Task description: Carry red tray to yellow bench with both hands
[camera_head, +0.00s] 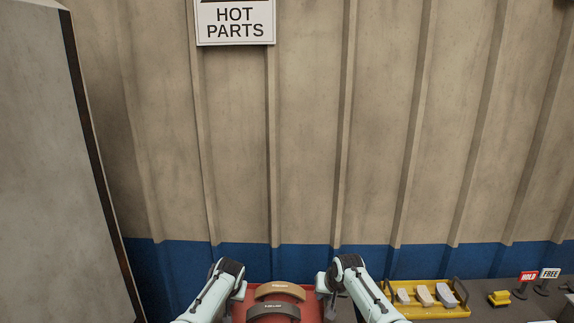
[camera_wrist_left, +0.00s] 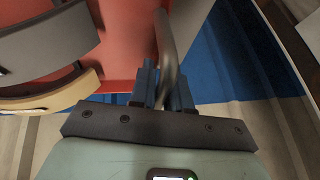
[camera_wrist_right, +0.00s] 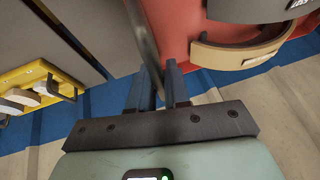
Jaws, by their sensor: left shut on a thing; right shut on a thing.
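The red tray (camera_head: 312,309) is low in the middle of the head view, cut off by the bottom edge. It carries a tan brake shoe (camera_head: 281,290) and a dark grey brake shoe (camera_head: 272,309). My left gripper (camera_wrist_left: 163,82) is shut on the tray's metal handle (camera_wrist_left: 167,38) at the left side. My right gripper (camera_wrist_right: 157,78) is shut on the other handle (camera_wrist_right: 146,38) at the right side. The red tray also shows in the left wrist view (camera_wrist_left: 122,45) and the right wrist view (camera_wrist_right: 178,25). I cannot make out a yellow bench.
A yellow tray (camera_head: 432,312) with several light pads stands at right on a grey surface. A grey cabinet (camera_head: 55,170) stands left; a ribbed wall (camera_head: 310,140) is ahead.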

